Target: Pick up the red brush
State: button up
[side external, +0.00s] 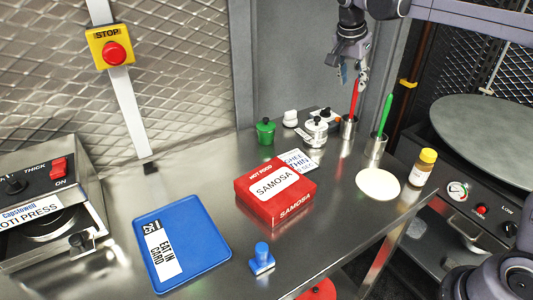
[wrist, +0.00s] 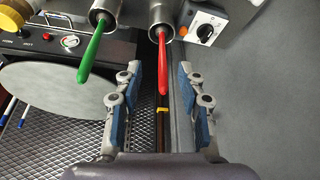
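The red brush (side external: 353,99) stands upright in a metal cup (side external: 348,127) at the back right of the steel counter. In the wrist view the red brush (wrist: 162,62) points down the picture from its cup (wrist: 161,20), between the two fingers. My gripper (side external: 353,78) is above the red brush in the side view. In the wrist view my gripper (wrist: 162,88) is open, with blue-padded fingers apart on either side of the brush handle. No contact with the brush shows. The brush's lower end is hidden inside the cup.
A green brush (side external: 385,115) stands in a second metal cup (side external: 375,147) close by. A yellow-capped jar (side external: 422,167), a white round disc (side external: 378,184), a red samosa box (side external: 275,192) and steel pots (side external: 314,130) are near. A blue tray (side external: 190,225) lies at left.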

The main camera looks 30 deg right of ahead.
aim_at(353, 98)
jog(key=shift+m+g, duration=0.3)
jog(key=shift+m, duration=0.4)
jog(key=shift+w+d+r+x, duration=0.1)
jog(key=shift+w+d+x, duration=0.15)
jog(key=shift+x, duration=1.7)
jog(key=shift+w+d+r+x, duration=0.1)
jog(key=shift+w+d+x, duration=0.1)
jog(key=shift+x, duration=1.75)
jog(key=shift+w+d+r+x, duration=0.15)
jog(key=shift+w+x, duration=0.1)
jog(key=shift+x, duration=1.65)
grip_shut()
